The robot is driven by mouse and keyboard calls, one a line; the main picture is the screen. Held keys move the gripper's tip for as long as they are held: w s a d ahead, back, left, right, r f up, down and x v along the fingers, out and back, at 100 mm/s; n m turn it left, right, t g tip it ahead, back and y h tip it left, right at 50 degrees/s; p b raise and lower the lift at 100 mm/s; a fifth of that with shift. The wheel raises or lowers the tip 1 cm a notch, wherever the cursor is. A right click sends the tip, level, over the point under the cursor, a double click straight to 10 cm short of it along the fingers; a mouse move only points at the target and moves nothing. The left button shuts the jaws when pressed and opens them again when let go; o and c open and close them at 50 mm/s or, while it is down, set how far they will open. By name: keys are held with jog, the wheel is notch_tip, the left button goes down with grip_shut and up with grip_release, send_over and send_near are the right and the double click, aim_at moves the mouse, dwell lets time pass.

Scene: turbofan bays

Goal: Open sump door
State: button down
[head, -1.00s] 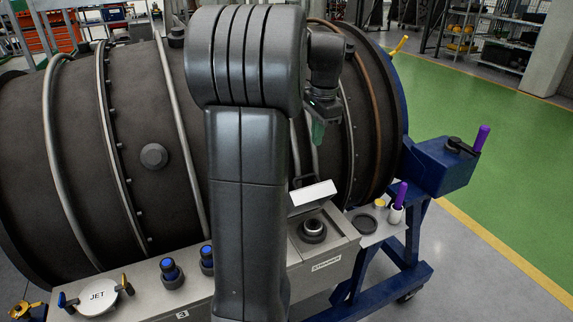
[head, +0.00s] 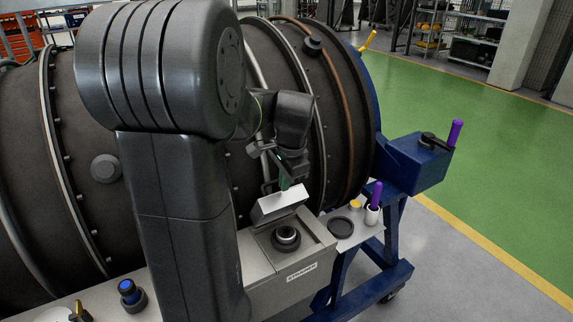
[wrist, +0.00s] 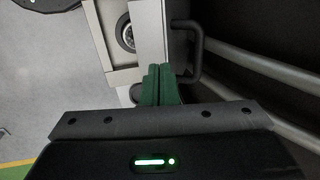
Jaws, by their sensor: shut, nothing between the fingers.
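The sump door is the pale lid (head: 279,206) at the back of the grey box labelled STRAINER. It stands raised, and the round fitting (head: 286,238) in the opening shows in front of it. In the wrist view the door (wrist: 150,35) is a pale strip, with its black bar handle (wrist: 200,50) on the right side. My gripper (head: 284,184) is shut and empty, just behind the door's top edge. In the wrist view its green fingertips (wrist: 159,70) are together beside the handle's near end. I cannot tell whether they touch the door.
The dark engine casing (head: 270,110) is close behind the door, with pipes along it. A shelf (head: 350,238) right of the box carries a black ring, a yellow-topped item and a purple-handled tool (head: 376,195). Green floor (head: 480,130) lies clear at right.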

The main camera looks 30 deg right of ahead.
aim_at(269, 167)
jog(key=shift+w+a+f+p, duration=0.1)
jog(key=shift+w+f, duration=0.1)
jog(key=shift+w, duration=0.4)
jog(key=shift+w+f+p, duration=0.1)
jog(key=shift+w+f, duration=0.1)
jog(key=shift+w, duration=0.45)
jog(key=shift+w+a+f+p, duration=0.1)
jog(key=shift+w+f, duration=0.1)
jog(key=shift+w, duration=0.4)
jog(key=shift+w+r, duration=0.1)
jog(key=shift+w, duration=0.2)
jog(key=w+p, duration=0.1)
jog(key=w, duration=0.2)
jog(key=shift+w+a+p, duration=0.15)
jog(key=shift+w+p, duration=0.2)
jog(key=shift+w, duration=0.35)
